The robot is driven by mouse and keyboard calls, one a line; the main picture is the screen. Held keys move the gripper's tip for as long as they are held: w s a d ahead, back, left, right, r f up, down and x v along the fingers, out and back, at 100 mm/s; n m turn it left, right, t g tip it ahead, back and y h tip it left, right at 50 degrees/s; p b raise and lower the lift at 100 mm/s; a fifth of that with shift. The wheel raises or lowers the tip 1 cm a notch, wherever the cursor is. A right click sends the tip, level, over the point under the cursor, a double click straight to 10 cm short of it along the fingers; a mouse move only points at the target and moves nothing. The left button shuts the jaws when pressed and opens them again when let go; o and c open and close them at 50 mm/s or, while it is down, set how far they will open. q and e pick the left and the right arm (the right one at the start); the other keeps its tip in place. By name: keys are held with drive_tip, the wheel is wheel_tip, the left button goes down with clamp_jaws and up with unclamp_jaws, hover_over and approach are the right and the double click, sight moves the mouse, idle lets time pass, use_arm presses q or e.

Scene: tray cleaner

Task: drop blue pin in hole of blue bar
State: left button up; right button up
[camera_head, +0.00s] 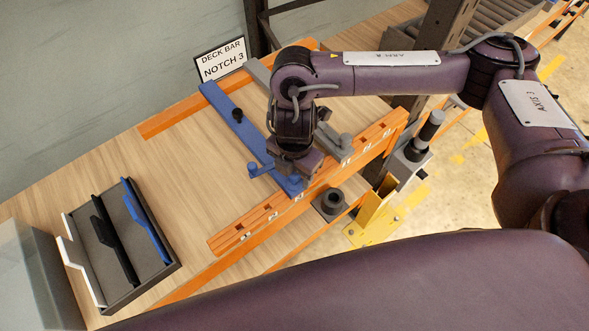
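The blue bar (222,103) lies slanting across the wooden table, from the back orange rail toward the front notched orange rail (247,230). A black knob stands on the bar. A small blue piece with a round end (254,170), perhaps the blue pin, shows just left of my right gripper; I cannot tell whether it is held. My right gripper (292,168) points down over the near end of the bar. Its wrist hides the fingertips and their opening. The hole in the bar is not clearly visible. My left gripper is not in view.
A sign (222,60) reads "DECK BAR NOTCH 3". A grey bar (258,73) lies partly behind my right arm, with a grey piece (341,141) near the front rail. A dark tray (170,271) at lower left holds white, black and blue plates. Table between is clear.

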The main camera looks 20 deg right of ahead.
drive_tip(key=shift+r, duration=3.9)
drive_tip(key=shift+s, duration=0.1)
